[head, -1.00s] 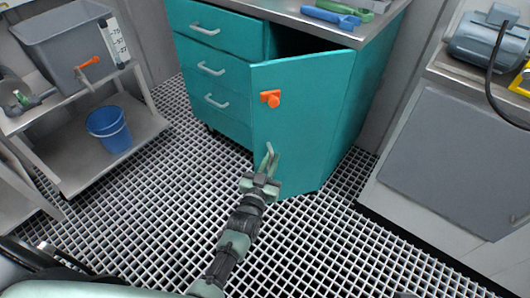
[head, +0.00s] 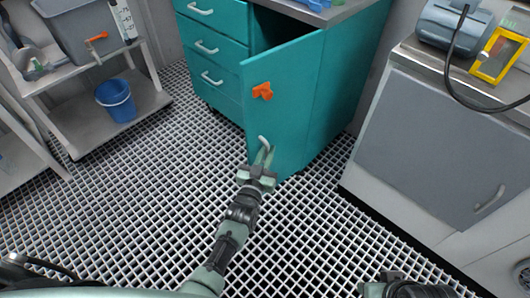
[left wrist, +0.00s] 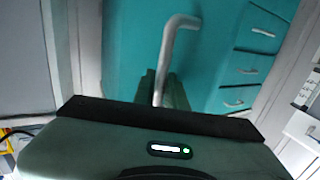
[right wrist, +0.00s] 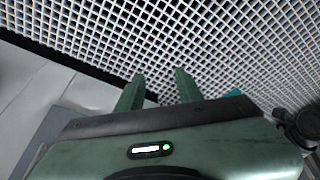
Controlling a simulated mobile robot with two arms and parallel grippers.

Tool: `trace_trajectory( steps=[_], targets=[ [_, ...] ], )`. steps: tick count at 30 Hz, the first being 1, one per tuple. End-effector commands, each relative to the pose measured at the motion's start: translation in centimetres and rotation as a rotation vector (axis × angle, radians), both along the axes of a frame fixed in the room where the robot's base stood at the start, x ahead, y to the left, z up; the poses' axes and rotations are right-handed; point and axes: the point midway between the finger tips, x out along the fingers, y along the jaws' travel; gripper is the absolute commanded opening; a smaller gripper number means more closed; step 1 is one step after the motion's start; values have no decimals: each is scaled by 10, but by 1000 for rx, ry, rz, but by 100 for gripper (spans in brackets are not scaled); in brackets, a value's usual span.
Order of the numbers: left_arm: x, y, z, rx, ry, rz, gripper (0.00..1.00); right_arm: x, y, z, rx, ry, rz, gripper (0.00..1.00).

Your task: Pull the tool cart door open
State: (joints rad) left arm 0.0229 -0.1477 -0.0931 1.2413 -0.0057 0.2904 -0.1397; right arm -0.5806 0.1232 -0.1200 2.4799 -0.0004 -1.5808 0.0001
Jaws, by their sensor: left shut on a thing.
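The teal tool cart (head: 340,85) stands at the upper middle in the head view. Its door (head: 285,105) stands ajar, with a dark opening above and behind it. An orange latch (head: 262,91) sits high on the door. My left gripper (head: 264,158) is shut on the door's grey handle (head: 265,142). The left wrist view shows the bent handle (left wrist: 177,40) between the fingers. My right gripper (right wrist: 158,88) is open and empty above the floor grating in the right wrist view. Its fingers are outside the head view.
A shelf cart (head: 150,95) with a blue bucket (head: 116,100) stands at left. A grey cabinet (head: 430,140) with a motor (head: 450,22) on top stands at right. The floor grating (head: 150,210) in front of the door is clear.

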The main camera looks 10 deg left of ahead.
Motion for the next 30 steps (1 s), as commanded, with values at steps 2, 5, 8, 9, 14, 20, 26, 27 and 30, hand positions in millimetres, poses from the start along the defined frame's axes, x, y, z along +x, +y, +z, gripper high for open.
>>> trace_trajectory(
  steps=[2, 5, 8, 9, 14, 20, 26, 27, 30],
  targets=[
    [2, -2, 3, -1, -6, -2, 0, 0, 0, 0, 1, 0, 0, 36],
    [2, -2, 3, -1, -6, -2, 0, 0, 0, 0, 1, 0, 0, 36],
    [2, -2, 3, -2, -7, -2, 0, 0, 1, 0, 2, -1, 0, 36],
    [2, -2, 3, -2, -7, -2, 21, 0, 1, 0, 4, 0, -1, 36],
    [1, -1, 2, -1, -5, -1, 21, 0, 2, 0, 5, 0, -2, 36],
    [-2, 0, 2, 0, -3, -1, 21, 0, 2, 1, 5, -1, -3, 36],
    [-31, 2, 2, 0, 0, -2, 21, 0, 2, 12, 6, -3, -2, 36],
    [-38, 2, 2, 0, 0, -2, 21, 3, 2, 8, 6, -3, -2, 36],
    [-54, 4, 3, 0, -2, -3, 21, 6, 2, -3, 4, 6, -2, 36]
  ],
)
